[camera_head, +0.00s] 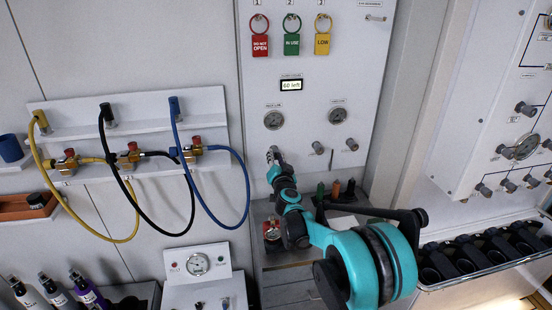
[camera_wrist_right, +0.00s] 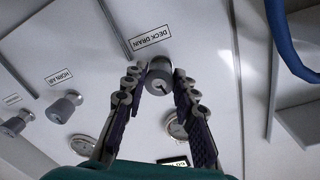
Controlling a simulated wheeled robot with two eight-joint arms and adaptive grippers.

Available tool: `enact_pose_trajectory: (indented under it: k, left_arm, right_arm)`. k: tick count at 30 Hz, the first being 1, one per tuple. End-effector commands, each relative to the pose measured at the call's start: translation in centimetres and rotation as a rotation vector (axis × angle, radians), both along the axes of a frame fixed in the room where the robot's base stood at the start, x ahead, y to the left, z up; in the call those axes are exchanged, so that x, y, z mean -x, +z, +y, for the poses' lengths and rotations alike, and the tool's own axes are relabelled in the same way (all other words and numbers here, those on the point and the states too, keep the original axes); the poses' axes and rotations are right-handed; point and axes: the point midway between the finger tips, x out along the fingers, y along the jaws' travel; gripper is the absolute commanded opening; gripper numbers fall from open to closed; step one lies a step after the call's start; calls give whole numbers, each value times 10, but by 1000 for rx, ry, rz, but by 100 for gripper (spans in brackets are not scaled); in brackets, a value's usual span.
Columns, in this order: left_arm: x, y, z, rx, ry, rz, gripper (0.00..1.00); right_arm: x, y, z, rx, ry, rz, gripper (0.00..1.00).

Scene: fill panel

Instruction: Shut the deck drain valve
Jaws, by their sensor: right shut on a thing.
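The deck drain valve is a grey round knob (camera_wrist_right: 158,76) on the white panel (camera_head: 305,100), beside a "DECK DRAIN" label (camera_wrist_right: 151,38) in the right wrist view. The knob has a dark mark on its face. My right gripper (camera_wrist_right: 160,84) has one finger on each side of the knob and is shut on it. In the head view my right gripper (camera_head: 273,155) reaches up to the panel's lower left, and its fingers hide the knob. My left gripper is not in view.
Two gauges (camera_head: 274,120) (camera_head: 338,115) and two more knobs (camera_head: 318,147) (camera_head: 352,145) are close by. Red, green and yellow tags (camera_head: 291,44) hang above a small display (camera_head: 291,85). Coloured hoses (camera_head: 245,190) loop at the left. Tool handles (camera_head: 336,188) stand below.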

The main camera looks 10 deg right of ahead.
Motion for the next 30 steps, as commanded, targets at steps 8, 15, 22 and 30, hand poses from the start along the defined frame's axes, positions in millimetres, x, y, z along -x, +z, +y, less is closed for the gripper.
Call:
enact_pose_trajectory:
  k: [8,15,22,30]
  left_arm:
    - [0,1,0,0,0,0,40]
    - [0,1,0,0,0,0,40]
    - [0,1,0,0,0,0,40]
    - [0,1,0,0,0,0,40]
  right_arm:
    - [1,-1,0,-149,-1,-1,0]
    - [1,-1,0,-205,-1,0,0]
    - [1,-1,1,-216,-1,0,0]
    - [1,-1,0,-215,-2,0,38]
